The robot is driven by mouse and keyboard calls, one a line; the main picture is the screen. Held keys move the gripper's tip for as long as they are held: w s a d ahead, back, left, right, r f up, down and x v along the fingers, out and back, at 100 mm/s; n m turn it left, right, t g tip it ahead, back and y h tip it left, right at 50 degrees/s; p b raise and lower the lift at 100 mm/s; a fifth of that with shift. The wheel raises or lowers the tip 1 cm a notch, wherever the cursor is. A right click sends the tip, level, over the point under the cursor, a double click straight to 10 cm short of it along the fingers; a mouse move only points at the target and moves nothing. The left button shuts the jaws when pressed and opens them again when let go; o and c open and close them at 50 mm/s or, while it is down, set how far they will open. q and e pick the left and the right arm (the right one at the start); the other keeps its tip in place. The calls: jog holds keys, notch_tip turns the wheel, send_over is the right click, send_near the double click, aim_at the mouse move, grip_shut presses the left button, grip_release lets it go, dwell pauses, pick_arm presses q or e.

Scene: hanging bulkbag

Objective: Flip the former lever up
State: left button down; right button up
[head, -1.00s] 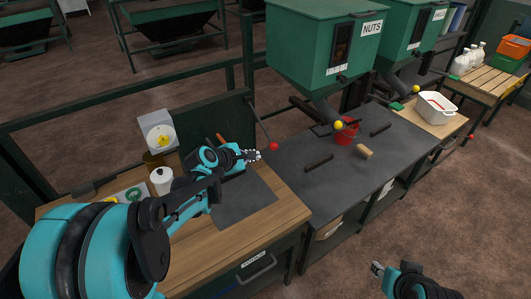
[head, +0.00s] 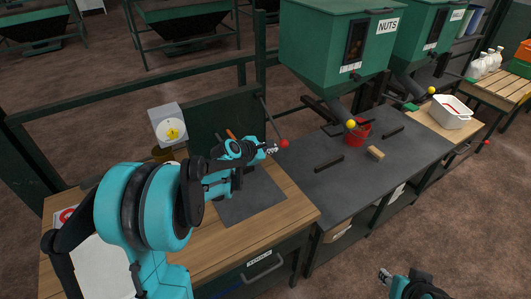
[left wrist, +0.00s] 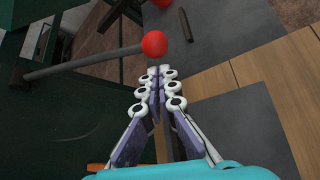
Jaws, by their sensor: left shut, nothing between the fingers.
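The former lever is a dark rod with a red ball knob (head: 284,143). In the head view it slopes down to the right from beside the green panel, its knob at the lower end. In the left wrist view, the knob (left wrist: 154,44) lies just beyond my fingertips and the rod (left wrist: 85,62) runs off to the left. My left gripper (head: 272,149) is shut and empty, its tips close beside the knob. I cannot tell if they touch it. My right gripper (head: 385,275) is at the lower right, away from the lever; its finger state is unclear.
A wooden table with a dark mat (head: 250,207) lies under my left arm. On the right, a dark bench holds a red bucket (head: 358,131) under the green NUTS hopper (head: 338,40). A green panel (head: 213,122) stands behind the arm.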

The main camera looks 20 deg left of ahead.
pick_arm(q)
jog(key=x, duration=0.3)
jog(key=shift+b, duration=0.35)
jog(key=shift+r, duration=0.15)
